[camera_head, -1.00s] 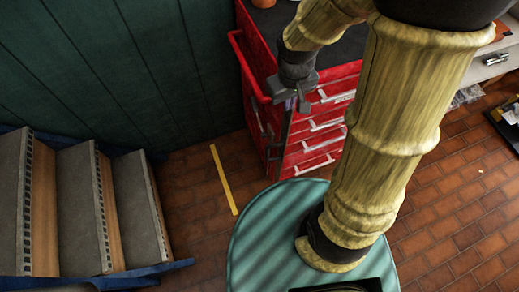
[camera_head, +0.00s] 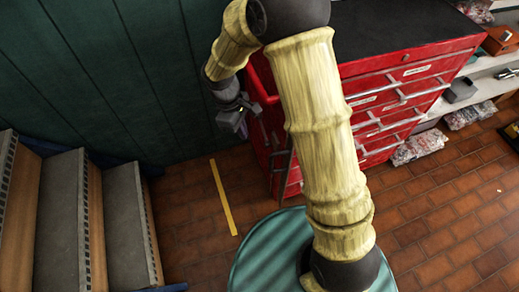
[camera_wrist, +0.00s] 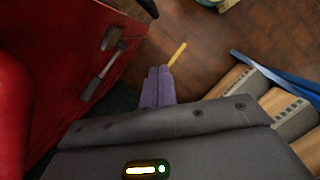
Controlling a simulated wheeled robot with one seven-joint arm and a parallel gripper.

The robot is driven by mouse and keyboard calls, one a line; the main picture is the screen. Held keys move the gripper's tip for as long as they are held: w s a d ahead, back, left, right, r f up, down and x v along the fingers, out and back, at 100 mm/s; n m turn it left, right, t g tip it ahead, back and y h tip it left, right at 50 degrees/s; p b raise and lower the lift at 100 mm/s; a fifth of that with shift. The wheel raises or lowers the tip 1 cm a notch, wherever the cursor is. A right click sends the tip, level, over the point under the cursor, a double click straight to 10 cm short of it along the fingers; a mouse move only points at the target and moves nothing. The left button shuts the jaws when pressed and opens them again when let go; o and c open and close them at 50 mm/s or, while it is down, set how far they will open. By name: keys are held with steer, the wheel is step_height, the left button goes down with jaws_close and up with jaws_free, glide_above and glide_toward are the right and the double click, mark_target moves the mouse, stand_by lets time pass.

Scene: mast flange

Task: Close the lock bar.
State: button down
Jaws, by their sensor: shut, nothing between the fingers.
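The red tool cabinet (camera_head: 350,70) stands behind my arm, with a narrow dark upright strip (camera_head: 287,165) at its front left corner. That strip looks like the lock bar standing out from the drawer fronts, but its exact angle is unclear. My gripper (camera_head: 243,128) is in the air just left of the cabinet's left side, pointing down. In the wrist view its purple fingers (camera_wrist: 158,88) are together and hold nothing. A grey metal handle or latch piece (camera_wrist: 103,72) shows on a red cabinet face left of the fingers, apart from them. My arm hides part of the drawer fronts.
A green plank wall (camera_head: 110,70) stands close behind and left of my gripper. Grey steps (camera_head: 60,215) with blue sides are at the left. Brick floor with a yellow strip (camera_head: 223,197) lies between. A white shelf (camera_head: 490,88) with items is at the right.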

steer(key=s+d+f+b, duration=0.1)
steer(key=s+d+f, duration=0.2)
steer(key=f, duration=0.6)
steer(key=d, duration=0.2)
steer(key=shift+d+f+b, duration=0.3)
steer(key=shift+d+b, duration=0.05)
steer(key=shift+d, duration=0.05)
steer(key=shift+w+n, duration=0.1)
steer(key=shift+n, duration=0.2)
